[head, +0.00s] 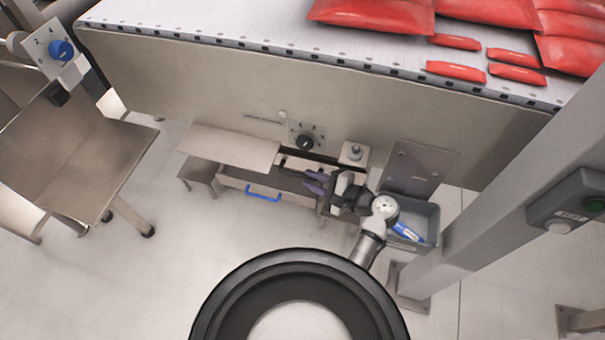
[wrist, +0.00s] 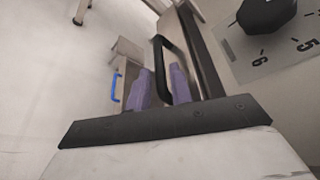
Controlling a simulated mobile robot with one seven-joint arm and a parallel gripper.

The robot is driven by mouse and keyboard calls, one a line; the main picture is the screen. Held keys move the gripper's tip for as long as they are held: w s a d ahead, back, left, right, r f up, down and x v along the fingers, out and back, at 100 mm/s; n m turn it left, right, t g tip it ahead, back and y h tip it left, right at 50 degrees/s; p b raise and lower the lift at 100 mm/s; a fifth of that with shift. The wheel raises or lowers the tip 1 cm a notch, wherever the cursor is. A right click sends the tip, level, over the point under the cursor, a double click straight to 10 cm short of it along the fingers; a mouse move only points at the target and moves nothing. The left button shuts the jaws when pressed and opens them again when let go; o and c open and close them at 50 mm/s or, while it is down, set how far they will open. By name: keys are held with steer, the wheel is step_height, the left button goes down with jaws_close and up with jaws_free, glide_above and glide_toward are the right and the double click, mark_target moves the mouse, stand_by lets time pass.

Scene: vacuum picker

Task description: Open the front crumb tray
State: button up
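Under the conveyor, in the head view, a black bar handle (head: 300,169) sits on a metal front, just left of my gripper (head: 317,183). A shallow tray with a blue handle (head: 263,193) lies below and left of it. I cannot tell from markings which part is the front crumb tray. In the wrist view my gripper (wrist: 160,85) has its two purple fingers apart, with the black handle (wrist: 168,60) showing between and beyond them. Contact cannot be made out. The blue handle (wrist: 115,87) shows farther off at left.
A black dial (head: 305,142) is on the panel above the handle. A grey bin (head: 425,222) with a blue item stands right of my gripper, near a grey post (head: 480,215). Red bags (head: 370,12) lie on the conveyor (head: 220,20). The floor at lower left is clear.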

mark_target(308, 178)
steer(key=shift+x, duration=1.95)
jaws_close()
